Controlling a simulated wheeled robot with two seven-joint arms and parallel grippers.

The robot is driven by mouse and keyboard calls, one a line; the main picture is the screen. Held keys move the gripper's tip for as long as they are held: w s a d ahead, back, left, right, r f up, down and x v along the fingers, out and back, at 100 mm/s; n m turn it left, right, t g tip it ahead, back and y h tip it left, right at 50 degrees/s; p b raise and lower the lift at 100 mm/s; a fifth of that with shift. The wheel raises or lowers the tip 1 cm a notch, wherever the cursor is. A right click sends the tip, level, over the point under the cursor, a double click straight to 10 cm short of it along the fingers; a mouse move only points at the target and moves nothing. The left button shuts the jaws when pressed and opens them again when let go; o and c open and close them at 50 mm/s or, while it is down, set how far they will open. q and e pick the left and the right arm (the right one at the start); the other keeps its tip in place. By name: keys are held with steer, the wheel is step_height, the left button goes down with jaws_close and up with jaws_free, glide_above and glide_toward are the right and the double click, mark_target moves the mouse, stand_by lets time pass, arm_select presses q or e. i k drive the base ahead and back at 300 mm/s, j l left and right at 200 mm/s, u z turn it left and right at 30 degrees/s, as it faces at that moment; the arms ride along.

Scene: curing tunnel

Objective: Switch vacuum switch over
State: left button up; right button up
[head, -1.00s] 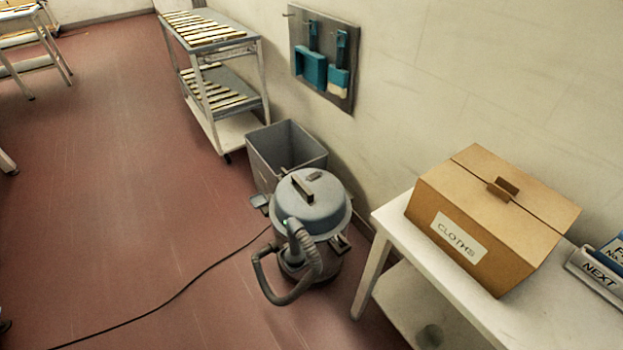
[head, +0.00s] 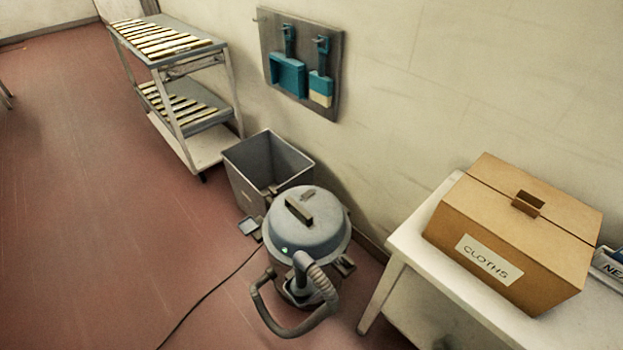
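A grey canister vacuum (head: 308,232) stands upright on the red floor near the middle of the head view, beside the wall. It has a domed lid with a dark handle (head: 298,211) on top. A small green light (head: 284,250) glows on its near side, around where the switch may be; the switch itself is too small to make out. A ribbed grey hose (head: 322,284) curls at its front and hides part of the body. Neither of my grippers is in the view.
A grey bin (head: 250,183) stands just behind the vacuum. A white table (head: 405,240) with a cardboard box labelled CLOTHS (head: 515,240) is at right. A black cable (head: 205,297) crosses the floor. A wheeled rack (head: 217,120) stands farther back.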

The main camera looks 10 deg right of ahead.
mark_target(310, 193)
steer(key=i+j+z, duration=0.4)
steer(key=j, duration=0.15)
steer(key=i+j+z, duration=0.2)
steer(key=j, duration=0.15)
steer(key=i+j+z, duration=0.2)
steer(key=j, duration=0.15)
steer(key=i+j+z, duration=0.2)
steer(key=j, duration=0.15)
steer(key=j+z, duration=0.2)
steer(key=j, duration=0.15)
